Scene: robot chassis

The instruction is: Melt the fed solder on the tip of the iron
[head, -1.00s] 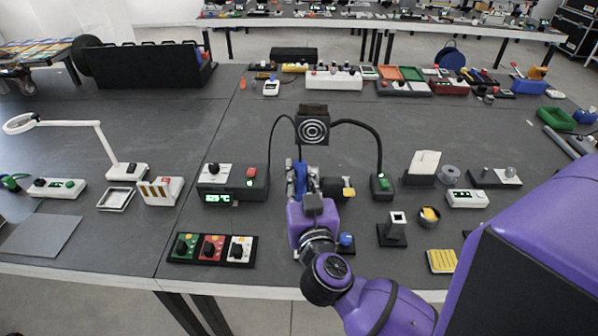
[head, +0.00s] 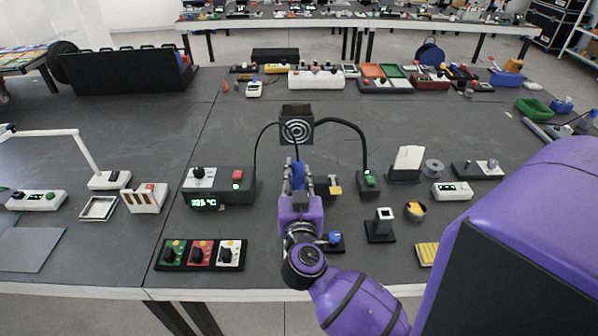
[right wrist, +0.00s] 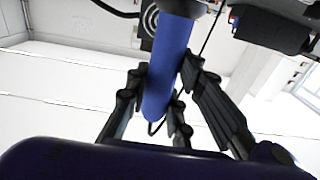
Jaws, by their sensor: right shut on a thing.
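My right gripper (head: 299,186) is shut on the blue handle of the soldering iron (head: 298,174). It holds the handle roughly upright in front of the fan-like box with a spiral face (head: 297,129). In the right wrist view the blue handle (right wrist: 166,75) stands between the dark fingers; the iron's tip cannot be made out. A black cable arches from the soldering station (head: 218,187), whose green display is lit. A thicker black tube arches from the box down to a small unit with a green button (head: 368,183). No solder can be told at the tip. My left gripper is out of view.
Close to my right arm are a yellow-topped part (head: 334,186), a blue-knobbed stand (head: 335,241) and a small post stand (head: 380,225). A three-knob panel (head: 200,255) lies at the front left. A grey spool (head: 433,168) stands at the right. Bare tabletop lies behind the box.

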